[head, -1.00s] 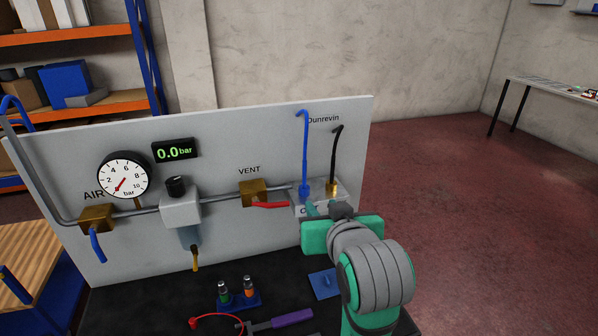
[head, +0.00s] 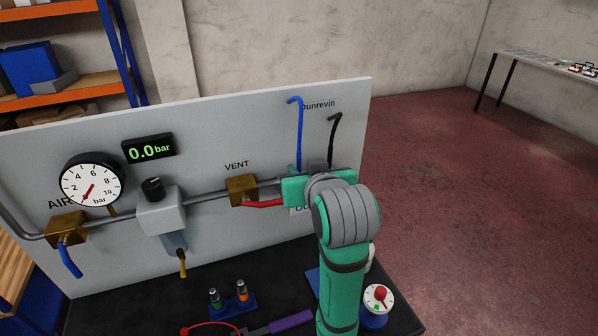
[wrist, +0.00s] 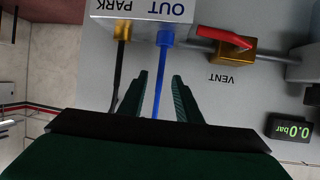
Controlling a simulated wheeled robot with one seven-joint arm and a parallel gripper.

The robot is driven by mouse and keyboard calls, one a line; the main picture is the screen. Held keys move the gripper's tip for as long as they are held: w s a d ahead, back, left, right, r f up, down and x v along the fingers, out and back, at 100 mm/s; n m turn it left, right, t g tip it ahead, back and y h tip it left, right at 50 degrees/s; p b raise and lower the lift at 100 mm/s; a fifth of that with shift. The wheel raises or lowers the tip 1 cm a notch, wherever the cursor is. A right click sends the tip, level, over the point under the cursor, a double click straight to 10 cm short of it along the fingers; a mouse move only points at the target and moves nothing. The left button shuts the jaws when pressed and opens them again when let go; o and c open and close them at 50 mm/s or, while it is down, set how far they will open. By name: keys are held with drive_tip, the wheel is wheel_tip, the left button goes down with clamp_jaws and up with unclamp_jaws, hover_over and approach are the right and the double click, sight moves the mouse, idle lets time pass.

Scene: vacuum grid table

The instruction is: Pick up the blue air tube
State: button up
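The blue air tube (head: 300,130) rises in front of the upright panel and bends over at its top. In the wrist view, the blue air tube (wrist: 161,85) runs between the two fingers of my gripper (wrist: 160,78). The fingers are apart, with a gap on each side of the tube. Its blue end meets the block at the OUT label. In the head view, my gripper (head: 305,168) covers the tube's lower end and most of the block.
A black tube (head: 333,140) stands just right of the blue one, at the PARK port (wrist: 122,32). The red vent handle (head: 264,203) is close on the left. The gauge (head: 92,184) and display (head: 148,148) are farther left. Small parts lie on the dark tabletop (head: 130,310).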

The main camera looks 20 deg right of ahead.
sight(299, 167)
drive_tip(key=shift+x, duration=2.75)
clamp_jaws()
